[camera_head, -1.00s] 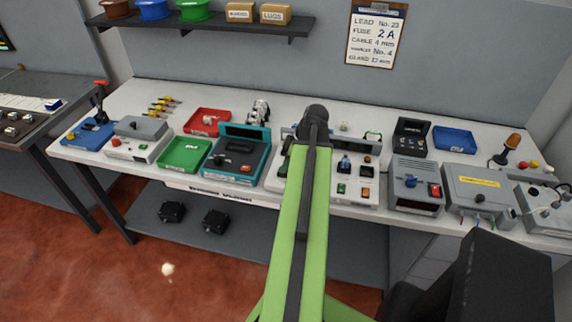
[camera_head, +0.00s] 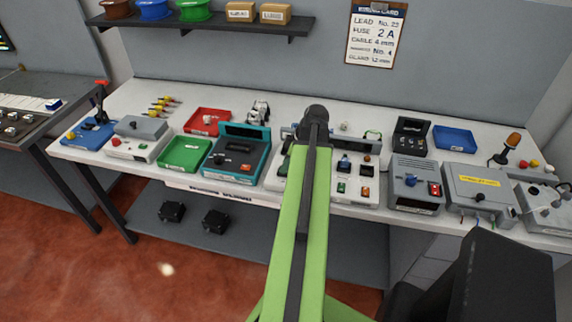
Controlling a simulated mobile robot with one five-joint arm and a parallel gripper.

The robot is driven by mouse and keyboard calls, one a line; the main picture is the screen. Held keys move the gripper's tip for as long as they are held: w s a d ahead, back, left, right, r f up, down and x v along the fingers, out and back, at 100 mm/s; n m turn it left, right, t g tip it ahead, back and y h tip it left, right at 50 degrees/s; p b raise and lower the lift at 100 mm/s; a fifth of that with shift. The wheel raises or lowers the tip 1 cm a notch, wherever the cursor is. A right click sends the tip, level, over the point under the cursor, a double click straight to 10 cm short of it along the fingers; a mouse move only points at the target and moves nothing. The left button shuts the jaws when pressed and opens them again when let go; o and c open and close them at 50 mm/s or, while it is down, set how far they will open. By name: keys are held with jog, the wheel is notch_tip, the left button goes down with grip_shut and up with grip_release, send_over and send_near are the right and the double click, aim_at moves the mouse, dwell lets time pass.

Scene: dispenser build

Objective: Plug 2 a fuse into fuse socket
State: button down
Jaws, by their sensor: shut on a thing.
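My green arm (camera_head: 305,220) reaches forward over the middle of the bench, and its dark joint (camera_head: 314,116) stands in front of a pale panel. My gripper is hidden behind the arm, so neither its fingers nor anything held shows. I cannot pick out the fuse socket or a loose fuse. The card on the wall (camera_head: 376,35) reads FUSE 2 A.
Left of the arm stand a teal open case (camera_head: 234,166), a green tray (camera_head: 184,164) and a red tray (camera_head: 207,113). Right stand a grey box (camera_head: 414,196), a black case (camera_head: 411,150) and a blue tray (camera_head: 454,149). Free bench (camera_head: 310,92) lies behind.

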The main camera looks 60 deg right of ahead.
jog(key=shift+s+a+f, duration=0.2)
jog(key=shift+f, duration=0.1)
jog(key=c, duration=1.5)
grip_release()
jog(key=shift+o, duration=0.5)
jog(key=shift+w+d+r+p, duration=0.15)
jog(key=shift+r+p, duration=0.55)
jog(key=shift+p, duration=0.05)
notch_tip(320, 180, up, 6)
jog(key=p, duration=0.5)
jog(key=shift+p, duration=0.35)
jog(key=shift+f, duration=0.1)
